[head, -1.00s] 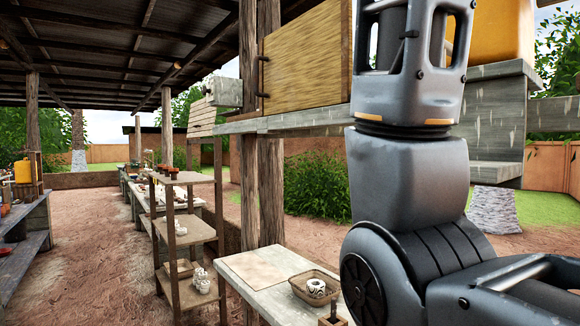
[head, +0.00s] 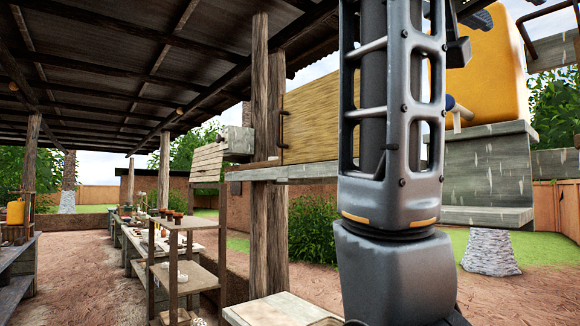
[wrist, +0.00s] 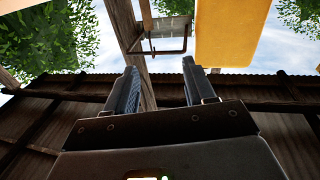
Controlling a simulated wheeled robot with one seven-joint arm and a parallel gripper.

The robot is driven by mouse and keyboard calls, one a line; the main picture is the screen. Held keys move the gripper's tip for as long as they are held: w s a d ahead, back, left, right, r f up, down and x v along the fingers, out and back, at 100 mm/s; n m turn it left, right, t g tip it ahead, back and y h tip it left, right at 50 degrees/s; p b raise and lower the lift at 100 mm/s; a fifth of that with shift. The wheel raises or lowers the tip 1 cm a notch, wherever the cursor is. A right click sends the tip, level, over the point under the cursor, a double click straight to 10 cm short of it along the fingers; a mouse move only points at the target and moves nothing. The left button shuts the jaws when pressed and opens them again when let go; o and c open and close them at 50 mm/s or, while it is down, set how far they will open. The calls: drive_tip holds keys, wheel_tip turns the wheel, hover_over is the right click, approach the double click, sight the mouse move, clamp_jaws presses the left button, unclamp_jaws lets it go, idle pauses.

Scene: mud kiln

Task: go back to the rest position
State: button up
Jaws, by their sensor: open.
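My gripper (wrist: 160,88) shows in the wrist view with its two dark fingers spread apart and nothing between them. It points up toward the corrugated roof, a wooden post and the sky. In the head view my arm stands upright right of centre, and the fingers are not clearly visible there. My arm hides part of the shelf and what lies behind it.
A yellow container (head: 488,70) with a tap stands on a grey ledge (head: 485,165) close to the right of my arm. A wooden board (head: 312,120) and posts (head: 268,90) stand to the left. A shelf rack (head: 182,270) is lower left. Open dirt floor (head: 85,275) lies beyond.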

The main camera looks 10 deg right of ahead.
drive_tip(key=w+a+f+n+t+y, duration=0.15)
drive_tip(key=w+f+n+t, duration=0.45)
drive_tip(key=f, duration=0.6)
drive_tip(key=w+a+f+n+t+y, duration=0.15)
drive_tip(key=w+f+n, duration=0.25)
drive_tip(key=w+f, duration=0.55)
drive_tip(key=s+a+f+n+t+y, duration=0.2)
drive_tip(key=f+n+y, duration=0.15)
drive_tip(key=f, duration=0.95)
drive_tip(key=s+a+f+n+t+y, duration=0.2)
drive_tip(key=s+f+n+y, duration=0.15)
drive_tip(key=f, duration=0.95)
drive_tip(key=s+a+f+n+g+y, duration=0.15)
drive_tip(key=s+f+y, duration=0.45)
drive_tip(key=s+f, duration=1.1)
drive_tip(key=s+a+m+g+y, duration=0.1)
drive_tip(key=s+m, duration=0.4)
drive_tip(key=s, duration=2)
drive_tip(key=shift+f+y, duration=0.35)
drive_tip(key=shift+y, duration=0.05)
